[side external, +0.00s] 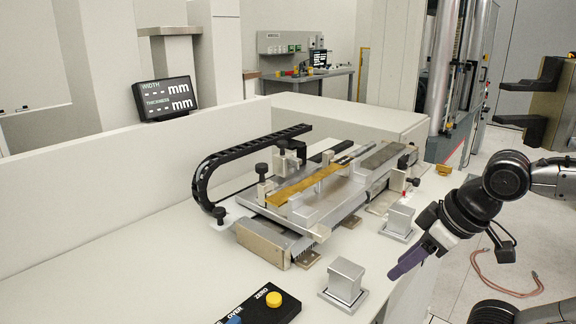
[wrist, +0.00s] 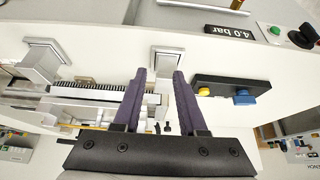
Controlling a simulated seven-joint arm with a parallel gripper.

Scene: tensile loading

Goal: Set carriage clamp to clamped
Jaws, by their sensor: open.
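The measuring fixture with its metal carriage (side external: 318,206) sits on the white bench, with a brass-coloured strip (side external: 300,184) lying along it. Black knobs stand around it, one at the left on a metal block (side external: 262,169) and one at the right end (side external: 403,161). I cannot tell which part is the carriage clamp or how it is set. My gripper (side external: 394,274) has purple fingers and is at the bench's right edge, apart from the fixture. In the wrist view my gripper (wrist: 160,74) is open and empty, with part of the fixture (wrist: 100,93) behind the fingers.
Two metal pedestals, a near one (side external: 345,284) and a far one (side external: 398,221), stand between the fixture and my gripper. A black button box (side external: 262,305) is at the front. A black cable chain (side external: 205,178) curves at the left. The wrist view shows a "4.0 bar" display (wrist: 235,32).

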